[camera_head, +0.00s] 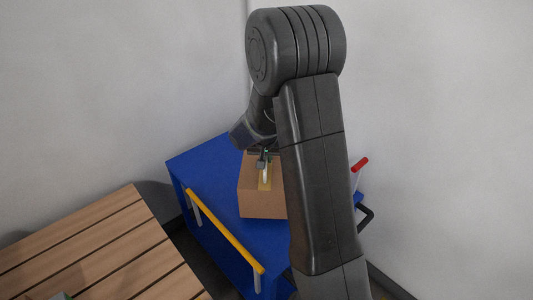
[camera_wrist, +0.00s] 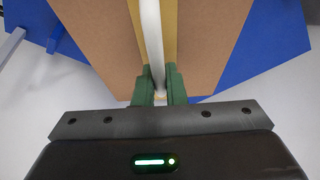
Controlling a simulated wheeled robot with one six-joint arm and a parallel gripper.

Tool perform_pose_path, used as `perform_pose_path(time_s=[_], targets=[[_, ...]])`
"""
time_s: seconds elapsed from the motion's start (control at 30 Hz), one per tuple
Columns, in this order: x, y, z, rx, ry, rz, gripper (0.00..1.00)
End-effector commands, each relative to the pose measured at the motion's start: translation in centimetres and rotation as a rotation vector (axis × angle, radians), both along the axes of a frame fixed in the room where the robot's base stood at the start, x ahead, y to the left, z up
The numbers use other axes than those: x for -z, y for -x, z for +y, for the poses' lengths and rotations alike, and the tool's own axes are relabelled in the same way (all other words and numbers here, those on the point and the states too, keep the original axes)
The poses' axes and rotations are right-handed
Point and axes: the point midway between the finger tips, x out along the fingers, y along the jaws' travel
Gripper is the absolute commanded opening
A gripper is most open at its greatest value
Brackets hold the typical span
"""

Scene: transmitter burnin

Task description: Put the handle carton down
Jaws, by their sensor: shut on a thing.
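The handle carton (camera_head: 262,201) is a brown cardboard box with a yellow strip and a white handle on top. In the head view it is over the blue cart top (camera_head: 215,165), partly hidden behind my arm. My gripper (camera_head: 263,164) is above the carton's top, shut on its handle. In the wrist view the green fingers of my gripper (camera_wrist: 158,85) close on the white handle (camera_wrist: 151,35), with the brown carton (camera_wrist: 100,40) filling the middle. I cannot tell whether the carton's underside touches the blue top.
A yellow rail (camera_head: 224,231) runs along the cart's near left side. A red-ended bar (camera_head: 360,165) and a black handle (camera_head: 367,215) stand at its right. A slatted wooden table (camera_head: 100,245) is at lower left. Pale walls (camera_head: 120,80) close in behind the cart.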

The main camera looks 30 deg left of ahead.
Motion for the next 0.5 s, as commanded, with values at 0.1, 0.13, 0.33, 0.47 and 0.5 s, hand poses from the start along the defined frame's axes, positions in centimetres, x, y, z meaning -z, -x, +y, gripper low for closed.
perform_pose_path(time_s=[0.1,0.13,0.33,0.47,0.5], targets=[[0.5,-0.1,0.1,-0.002,-0.002,-0.003,0.0],[0.8,-0.1,0.1,-0.002,-0.002,-0.003,0.0],[3.2,-0.1,0.1,-0.001,-0.002,-0.002,0.0],[3.6,-0.1,0.1,-0.002,-0.005,-0.003,0.0],[3.5,-0.1,0.1,-0.002,-0.005,-0.003,0.0]])
